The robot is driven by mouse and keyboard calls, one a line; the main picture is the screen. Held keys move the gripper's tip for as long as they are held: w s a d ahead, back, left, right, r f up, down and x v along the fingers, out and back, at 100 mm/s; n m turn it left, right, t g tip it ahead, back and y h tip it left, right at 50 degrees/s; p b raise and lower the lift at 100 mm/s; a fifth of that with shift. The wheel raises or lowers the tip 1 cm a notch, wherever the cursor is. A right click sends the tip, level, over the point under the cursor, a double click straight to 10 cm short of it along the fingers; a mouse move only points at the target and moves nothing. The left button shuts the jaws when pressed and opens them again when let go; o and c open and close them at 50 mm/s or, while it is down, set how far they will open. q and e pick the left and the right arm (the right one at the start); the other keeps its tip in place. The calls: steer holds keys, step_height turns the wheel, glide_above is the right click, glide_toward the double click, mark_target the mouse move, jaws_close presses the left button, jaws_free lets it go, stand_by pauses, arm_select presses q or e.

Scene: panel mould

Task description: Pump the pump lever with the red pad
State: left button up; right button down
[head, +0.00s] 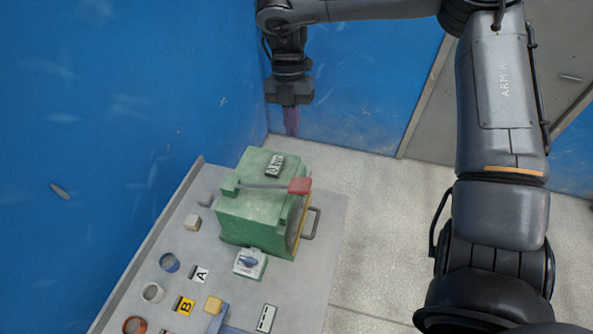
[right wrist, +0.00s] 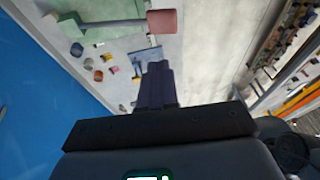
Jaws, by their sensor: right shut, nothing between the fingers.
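A green pump box (head: 250,212) stands on a grey table. The pump lever (head: 262,186) is a grey rod across its top, ending in a red pad (head: 300,186) at the right side. My right gripper (head: 290,130) is shut and empty, fingers pointing down, above and behind the box, apart from the lever. In the right wrist view the shut fingers (right wrist: 157,68) lie below the red pad (right wrist: 163,21) in the picture, with a gap between them. The lever (right wrist: 115,23) runs left from the pad there. My left gripper is not in view.
The grey table (head: 325,240) has a raised left edge beside a blue wall (head: 110,100). A blue switch on a white box (head: 250,262), a metal handle (head: 312,222), coloured rings, small blocks and letter tags A and B sit around the front. The floor right of the table is clear.

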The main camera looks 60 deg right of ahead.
steer(key=shift+f, duration=0.1)
steer(key=p, duration=0.3)
glide_above(299, 185)
steer(key=w+d, duration=0.1)
step_height(299, 185, down, 11)
steer(key=shift+f, duration=0.15)
steer(key=shift+s+f+p, duration=0.2)
steer(key=shift+f+p, duration=0.15)
steer(key=shift+f, duration=0.5)
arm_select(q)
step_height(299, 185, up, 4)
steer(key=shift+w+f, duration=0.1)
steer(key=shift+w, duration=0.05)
